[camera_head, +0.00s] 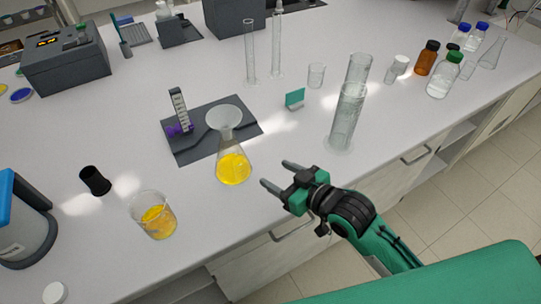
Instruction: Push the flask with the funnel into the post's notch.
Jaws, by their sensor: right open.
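I cannot make out the notch clearly. My right gripper (274,174) is open and empty, to the right of the flask and apart from it, with its fingers pointing left. My left gripper is not in view.
A beaker with yellow contents (154,219) and a black cup (95,181) stand front left. Glassware and bottles stand further back. The bench front edge runs close under my right gripper.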

